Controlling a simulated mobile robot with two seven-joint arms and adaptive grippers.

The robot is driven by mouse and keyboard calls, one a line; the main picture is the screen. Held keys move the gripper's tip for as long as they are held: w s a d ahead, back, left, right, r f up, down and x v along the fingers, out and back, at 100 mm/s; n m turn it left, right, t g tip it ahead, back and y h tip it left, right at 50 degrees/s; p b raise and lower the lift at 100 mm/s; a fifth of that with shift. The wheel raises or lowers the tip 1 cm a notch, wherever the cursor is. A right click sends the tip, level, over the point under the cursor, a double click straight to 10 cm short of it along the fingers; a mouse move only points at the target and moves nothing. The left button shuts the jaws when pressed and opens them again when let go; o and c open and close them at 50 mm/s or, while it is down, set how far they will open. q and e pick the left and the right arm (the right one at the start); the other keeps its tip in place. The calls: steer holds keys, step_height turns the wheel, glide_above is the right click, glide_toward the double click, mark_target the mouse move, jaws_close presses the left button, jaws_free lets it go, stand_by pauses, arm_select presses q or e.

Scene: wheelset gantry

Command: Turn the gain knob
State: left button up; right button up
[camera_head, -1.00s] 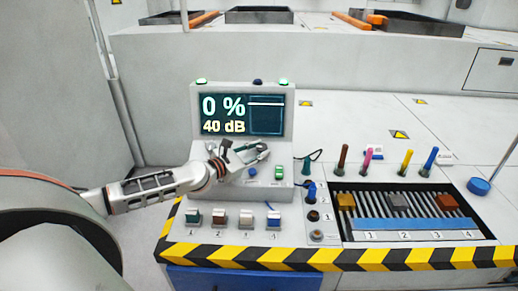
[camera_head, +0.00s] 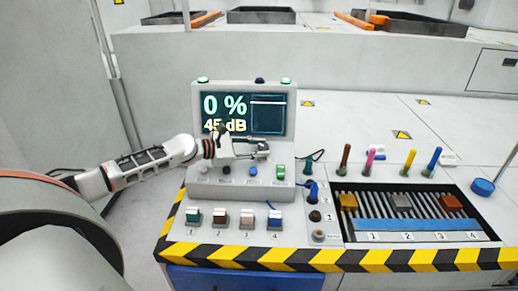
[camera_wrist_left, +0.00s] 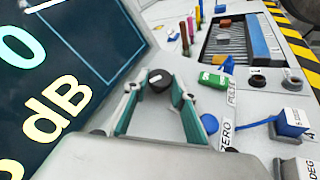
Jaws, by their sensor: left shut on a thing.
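The console (camera_head: 205,180) has a screen (camera_head: 268,120) that reads 0 % and 45 dB, with part of the text behind my arm. My left gripper (camera_head: 262,149) is in front of the screen's lower edge. In the left wrist view its two green-padded fingers (camera_wrist_left: 160,88) are shut on a dark round knob (camera_wrist_left: 160,78) with a small light mark on top. I take this as the gain knob; its label is not readable. In the head view the gripper hides the knob. My right gripper is not in view.
A green switch (camera_head: 280,172) and a blue button (camera_head: 252,171) are on the console just below the gripper. Several coloured block switches (camera_head: 220,217) stand in front. A slotted tray (camera_head: 345,232) is to the right, with colored pegs (camera_head: 409,163) behind it.

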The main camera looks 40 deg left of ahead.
arm_select(q)
steer(key=o, duration=1.1)
steer(key=v, duration=0.8)
steer(key=shift+s+a, duration=0.15)
steer(key=shift+s, duration=0.15)
steer(key=shift+v, duration=1.65)
steer(key=shift+r, duration=0.15)
